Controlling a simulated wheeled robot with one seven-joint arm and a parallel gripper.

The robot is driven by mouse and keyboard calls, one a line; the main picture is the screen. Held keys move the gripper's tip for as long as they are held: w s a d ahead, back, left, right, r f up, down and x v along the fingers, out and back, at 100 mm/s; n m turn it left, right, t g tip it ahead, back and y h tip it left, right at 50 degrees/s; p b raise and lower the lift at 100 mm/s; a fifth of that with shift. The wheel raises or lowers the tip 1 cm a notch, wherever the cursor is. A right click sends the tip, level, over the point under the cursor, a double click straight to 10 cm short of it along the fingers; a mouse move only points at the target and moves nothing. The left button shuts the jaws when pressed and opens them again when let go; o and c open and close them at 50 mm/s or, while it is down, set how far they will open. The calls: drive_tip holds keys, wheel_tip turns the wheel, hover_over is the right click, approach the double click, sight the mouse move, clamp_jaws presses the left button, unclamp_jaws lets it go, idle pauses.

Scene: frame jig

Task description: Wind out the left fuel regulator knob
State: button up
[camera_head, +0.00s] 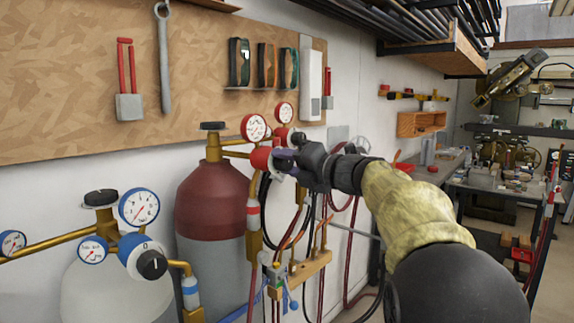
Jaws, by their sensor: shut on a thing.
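The left fuel regulator (261,158) has a red body and sits on brass fittings beside a maroon-topped cylinder (213,200). Two red-rimmed gauges (254,127) stand above it. My gripper (287,160) reaches in from the right, at the regulator's front. Its fingers are shut on the fuel regulator knob, which they mostly hide. A white cuff shows between the red body and my fingers.
A blue regulator (134,256) with a black knob (152,264) and blue-rimmed gauges stands at the lower left by a pale cylinder (110,285). Hoses and a brass manifold (305,268) hang below my gripper. A bench (500,190) stands right.

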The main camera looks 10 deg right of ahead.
drive_tip(key=shift+f, duration=0.15)
drive_tip(key=o, duration=1)
drive_tip(key=v, duration=1.7)
drive_tip(key=shift+s+d, duration=0.1)
drive_tip(key=shift+s, duration=0.05)
